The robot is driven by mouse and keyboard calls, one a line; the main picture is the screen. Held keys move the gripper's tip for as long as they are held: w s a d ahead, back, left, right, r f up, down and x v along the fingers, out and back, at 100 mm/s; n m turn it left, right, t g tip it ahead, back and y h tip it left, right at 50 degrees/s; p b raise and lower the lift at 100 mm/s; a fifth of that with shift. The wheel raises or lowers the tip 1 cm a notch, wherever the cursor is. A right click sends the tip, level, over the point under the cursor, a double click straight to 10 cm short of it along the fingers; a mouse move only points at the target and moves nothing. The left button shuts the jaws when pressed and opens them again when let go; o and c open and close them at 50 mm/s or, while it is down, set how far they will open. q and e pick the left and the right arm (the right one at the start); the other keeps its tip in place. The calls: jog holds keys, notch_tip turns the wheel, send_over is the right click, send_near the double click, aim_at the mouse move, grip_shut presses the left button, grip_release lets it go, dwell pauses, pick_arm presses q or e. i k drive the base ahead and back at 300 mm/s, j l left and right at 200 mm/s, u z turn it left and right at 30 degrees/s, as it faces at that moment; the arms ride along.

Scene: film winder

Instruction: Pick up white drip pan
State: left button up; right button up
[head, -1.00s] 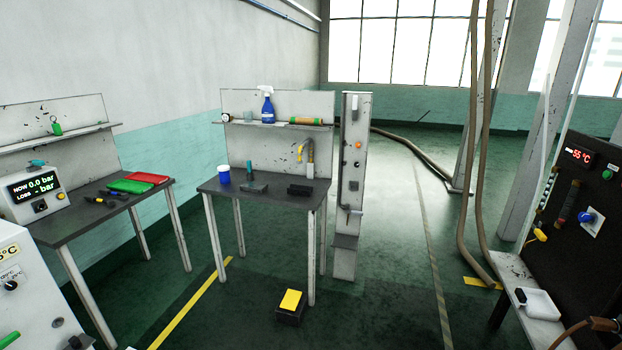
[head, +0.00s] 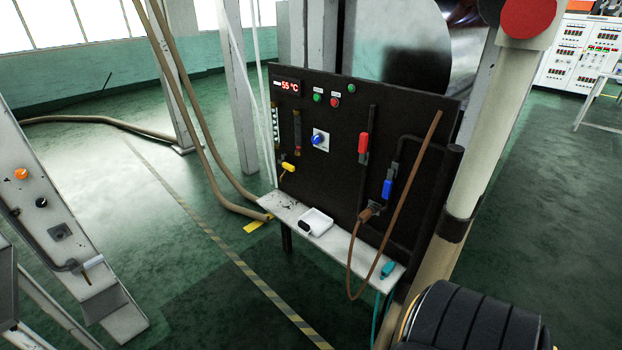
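The white drip pan (head: 321,222) sits on the narrow light shelf (head: 284,207) in front of the dark control panel, left of the shelf's middle. It is a small shallow tray, with a small black object (head: 304,226) at its left edge. Neither of my grippers shows in the head view, so I cannot see their state.
The dark panel (head: 345,185) carries a 55 °C display, red and blue handled valves, and a brown hose (head: 357,262) hanging before the shelf. A teal item (head: 388,268) lies at the shelf's right end. A beige pipe (head: 478,150) stands right.

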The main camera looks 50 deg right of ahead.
aim_at(314, 223)
jog(key=i+l+z, duration=0.25)
jog(key=i, duration=0.65)
jog(key=i+z, duration=0.3)
jog(key=i, duration=0.6)
jog(key=i+j+z, duration=0.25)
jog(key=i, duration=0.6)
jog(key=i+z, duration=0.35)
jog(key=z, duration=0.15)
jog(key=i+j+z, duration=0.2)
jog(key=i+z, duration=0.15)
jog(key=z, duration=2.05)
